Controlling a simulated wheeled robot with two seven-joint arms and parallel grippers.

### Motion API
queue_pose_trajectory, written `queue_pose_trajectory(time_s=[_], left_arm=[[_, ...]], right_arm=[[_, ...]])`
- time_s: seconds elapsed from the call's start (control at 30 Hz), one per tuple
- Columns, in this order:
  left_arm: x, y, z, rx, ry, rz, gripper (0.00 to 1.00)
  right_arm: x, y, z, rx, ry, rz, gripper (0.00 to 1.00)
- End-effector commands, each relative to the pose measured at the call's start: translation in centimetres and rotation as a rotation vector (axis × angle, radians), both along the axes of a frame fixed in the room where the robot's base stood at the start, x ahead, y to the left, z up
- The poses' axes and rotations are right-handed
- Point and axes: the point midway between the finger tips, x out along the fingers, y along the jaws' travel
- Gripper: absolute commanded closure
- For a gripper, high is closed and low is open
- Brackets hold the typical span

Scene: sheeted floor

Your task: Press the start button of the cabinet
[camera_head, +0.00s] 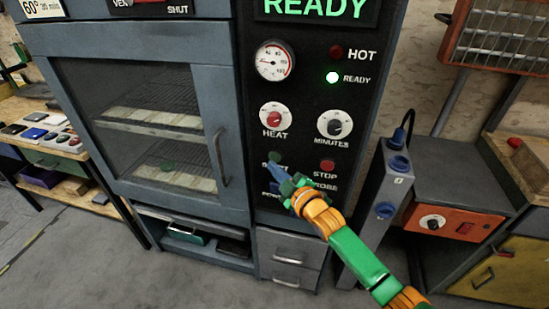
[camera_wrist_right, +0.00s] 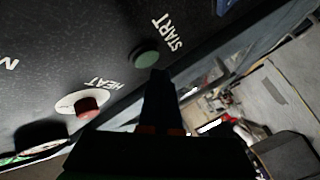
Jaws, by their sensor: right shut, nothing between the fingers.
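The blue-grey cabinet (camera_head: 50,115) has a glazed door on its left and a black control panel (camera_head: 312,100) on its right. The green start button (camera_head: 275,156) is on the panel, left of the red stop button (camera_head: 327,165). In the right wrist view the start button (camera_wrist_right: 147,58) sits beside the word START, just beyond my fingertips. My right gripper (camera_head: 273,168) is shut and empty, its tip close to the button and partly over the START label. I cannot tell whether it touches. My left gripper is not in view.
The heat knob (camera_head: 274,117) and minutes knob (camera_head: 335,124) are above the buttons. The green ready lamp (camera_head: 333,78) is lit and the display reads READY. A grey socket post (camera_head: 380,210) stands right of the cabinet. A bench with small items (camera_head: 45,128) is at left.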

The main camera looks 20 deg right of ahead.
Motion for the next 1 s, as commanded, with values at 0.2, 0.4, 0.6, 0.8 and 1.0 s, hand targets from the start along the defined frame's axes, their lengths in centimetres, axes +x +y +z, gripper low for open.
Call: queue_pose_trajectory(time_s=[0.2,0.4,0.6,0.8,1.0], left_arm=[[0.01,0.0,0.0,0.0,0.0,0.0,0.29],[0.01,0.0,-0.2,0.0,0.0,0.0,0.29],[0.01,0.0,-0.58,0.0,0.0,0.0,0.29],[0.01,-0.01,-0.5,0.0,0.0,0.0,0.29],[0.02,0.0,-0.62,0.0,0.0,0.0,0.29]], right_arm=[[0.0,0.0,0.0,0.0,0.0,0.0,1.0],[0.18,-0.11,-0.04,-0.001,-0.001,0.001,1.0],[0.72,-0.49,-0.02,-0.001,-0.001,-0.001,1.0],[0.7,-0.47,0.03,0.0,0.0,0.0,1.0],[0.79,-0.53,-0.03,0.0,0.0,0.0,1.0]])
